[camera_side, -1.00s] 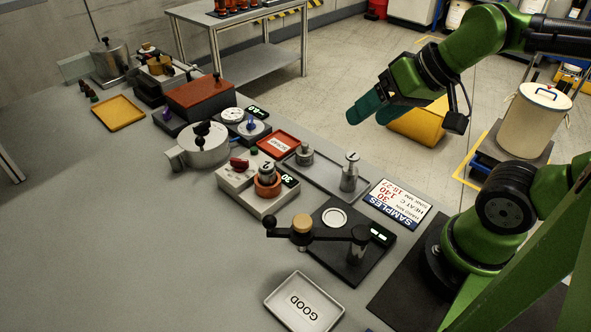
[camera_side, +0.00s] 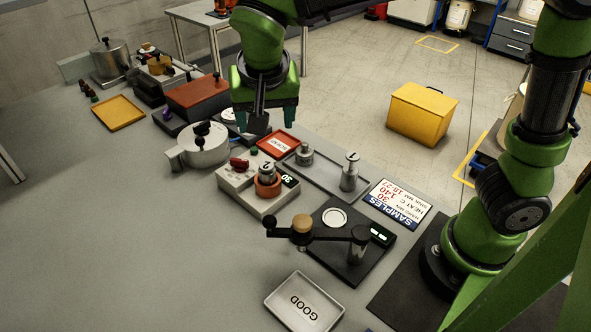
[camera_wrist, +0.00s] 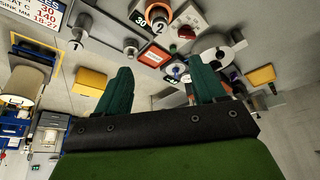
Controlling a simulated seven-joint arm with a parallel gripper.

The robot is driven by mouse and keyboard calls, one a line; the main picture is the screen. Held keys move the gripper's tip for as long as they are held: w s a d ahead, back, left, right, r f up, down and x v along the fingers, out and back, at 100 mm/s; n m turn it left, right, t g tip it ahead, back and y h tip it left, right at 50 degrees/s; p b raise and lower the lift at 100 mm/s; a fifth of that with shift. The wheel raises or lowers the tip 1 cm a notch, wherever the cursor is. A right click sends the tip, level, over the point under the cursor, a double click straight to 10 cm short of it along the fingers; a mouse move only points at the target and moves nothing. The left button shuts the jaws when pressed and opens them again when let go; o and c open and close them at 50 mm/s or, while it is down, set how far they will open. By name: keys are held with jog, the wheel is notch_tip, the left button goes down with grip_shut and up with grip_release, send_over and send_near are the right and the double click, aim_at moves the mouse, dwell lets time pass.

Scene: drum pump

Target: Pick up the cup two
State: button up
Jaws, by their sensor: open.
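Cup two (camera_side: 267,172) is a small grey metal cup with a "2" on its top. It sits in the orange ring-shaped holder (camera_side: 267,187) on the white unit (camera_side: 245,192) whose display reads 30. In the wrist view cup two (camera_wrist: 160,29) shows near the top, beyond the fingers. My gripper (camera_side: 266,116) is above and behind the white unit, fingers pointing down, with a clear gap to the cup. In the wrist view my gripper (camera_wrist: 160,92) has its two teal fingers wide apart with nothing between them.
Cup one (camera_side: 350,172) stands on a grey tray (camera_side: 322,180) to the right, near a shorter metal piece (camera_side: 304,154). A red tray (camera_side: 278,144) lies behind the white unit. A lidded pot (camera_side: 204,146) stands left. A black press (camera_side: 352,245) and GOOD tray (camera_side: 304,300) are in front.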

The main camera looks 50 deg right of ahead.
aim_at(266, 162)
jog(key=x, duration=1.6)
jog(key=shift+f, duration=0.2)
jog(key=shift+a, duration=0.1)
jog(key=c, duration=1.2)
jog(key=shift+w, duration=0.1)
jog(key=shift+c, duration=0.4)
jog(key=shift+r, duration=0.2)
